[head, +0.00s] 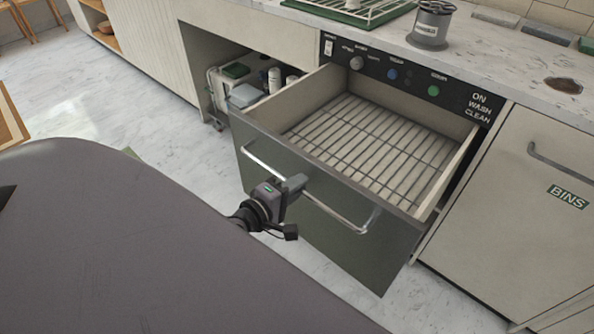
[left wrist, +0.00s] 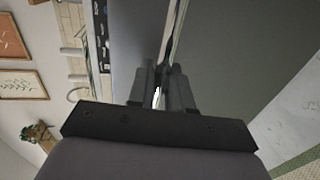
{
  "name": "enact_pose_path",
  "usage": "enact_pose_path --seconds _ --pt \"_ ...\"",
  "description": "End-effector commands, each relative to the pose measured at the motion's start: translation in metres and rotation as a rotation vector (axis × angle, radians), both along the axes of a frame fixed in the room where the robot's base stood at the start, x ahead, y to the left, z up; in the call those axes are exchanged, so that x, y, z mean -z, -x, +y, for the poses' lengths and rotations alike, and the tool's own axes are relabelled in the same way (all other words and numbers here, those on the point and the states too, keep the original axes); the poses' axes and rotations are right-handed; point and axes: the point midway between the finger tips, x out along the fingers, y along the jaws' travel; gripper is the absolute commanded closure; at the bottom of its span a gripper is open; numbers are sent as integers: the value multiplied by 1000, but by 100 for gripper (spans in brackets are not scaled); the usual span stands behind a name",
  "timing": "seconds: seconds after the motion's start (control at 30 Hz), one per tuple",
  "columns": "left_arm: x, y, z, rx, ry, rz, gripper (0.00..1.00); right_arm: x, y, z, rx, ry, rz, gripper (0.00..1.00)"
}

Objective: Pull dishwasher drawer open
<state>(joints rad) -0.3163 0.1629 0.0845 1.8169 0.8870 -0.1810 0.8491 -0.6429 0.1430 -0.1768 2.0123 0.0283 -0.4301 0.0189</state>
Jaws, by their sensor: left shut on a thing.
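The dishwasher drawer (head: 330,215) stands pulled well out from under the counter in the head view. Its dark front carries a long metal bar handle (head: 340,216), and a wire rack (head: 372,138) lies inside with nothing on it. My left gripper (head: 290,190) is shut on the handle left of its middle. In the left wrist view the gripper's fingers (left wrist: 165,88) close around the bright bar, with the grey drawer front (left wrist: 235,60) beyond. My right gripper is in neither view.
A control panel (head: 400,78) with knobs sits above the drawer. A cupboard door marked BINS (head: 545,180) is to the right. An open bay with a loaded caddy (head: 245,95) is to the left. Pale floor (head: 130,110) lies clear at the left.

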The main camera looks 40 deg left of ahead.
Motion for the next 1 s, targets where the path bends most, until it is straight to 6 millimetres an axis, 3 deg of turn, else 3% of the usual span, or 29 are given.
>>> enact_pose_path --seconds 0.27,0.3,0.33,0.67,1.0 --pt "1 0 0 1 0 2 100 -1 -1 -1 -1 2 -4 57" --pt "1 0 0 1 0 2 68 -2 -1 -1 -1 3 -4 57" --pt "1 0 0 1 0 2 66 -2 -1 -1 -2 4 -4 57" --pt "0 2 0 0 0 1 66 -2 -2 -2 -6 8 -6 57" --pt "-7 40 3 0 -2 4 66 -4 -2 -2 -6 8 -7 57"
